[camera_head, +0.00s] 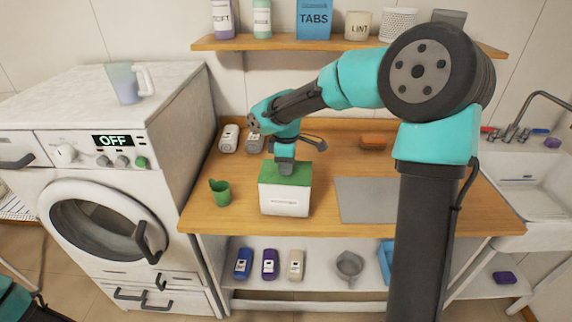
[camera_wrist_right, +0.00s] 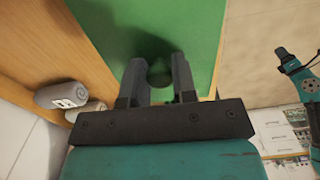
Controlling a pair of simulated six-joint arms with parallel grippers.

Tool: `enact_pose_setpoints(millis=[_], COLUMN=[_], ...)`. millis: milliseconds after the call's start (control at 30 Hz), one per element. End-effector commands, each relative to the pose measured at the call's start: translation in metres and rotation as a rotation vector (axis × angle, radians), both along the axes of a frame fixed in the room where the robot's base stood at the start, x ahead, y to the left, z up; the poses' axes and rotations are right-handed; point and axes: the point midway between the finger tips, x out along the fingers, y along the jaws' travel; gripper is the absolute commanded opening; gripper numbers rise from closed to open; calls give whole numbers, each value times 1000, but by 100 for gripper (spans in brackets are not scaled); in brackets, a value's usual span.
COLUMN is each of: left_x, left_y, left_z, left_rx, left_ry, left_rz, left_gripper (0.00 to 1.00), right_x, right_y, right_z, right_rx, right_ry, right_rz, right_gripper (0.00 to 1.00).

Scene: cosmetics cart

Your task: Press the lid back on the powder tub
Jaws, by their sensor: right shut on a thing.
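The powder tub (camera_head: 284,202) is a white box with a label on its front, standing on the wooden counter. Its green lid (camera_head: 298,177) lies across the top of the tub and appears flush; a small gap could not be made out. My right gripper (camera_head: 286,170) points down onto the middle of the lid. My left gripper is not in view.
A green cup (camera_head: 221,193) stands left of the tub. A grey mat (camera_head: 366,200) lies to the right, with an orange-brown block (camera_head: 373,143) behind. A shelf (camera_head: 330,45) runs above; the washing machine (camera_head: 105,200) is at left.

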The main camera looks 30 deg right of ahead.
Motion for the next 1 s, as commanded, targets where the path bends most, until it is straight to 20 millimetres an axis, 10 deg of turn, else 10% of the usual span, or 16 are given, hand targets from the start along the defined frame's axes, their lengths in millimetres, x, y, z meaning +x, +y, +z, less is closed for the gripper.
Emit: enact_pose_setpoints(millis=[433,500,1000], left_x=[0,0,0], left_y=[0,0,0], left_z=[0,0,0], left_rx=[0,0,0], left_ry=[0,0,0], left_rz=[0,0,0], left_gripper=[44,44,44], right_x=[0,0,0], right_y=[0,0,0], right_z=[-1,-1,-1], right_rx=[0,0,0], right_ry=[0,0,0], right_rz=[0,0,0], right_gripper=[4,31,64])
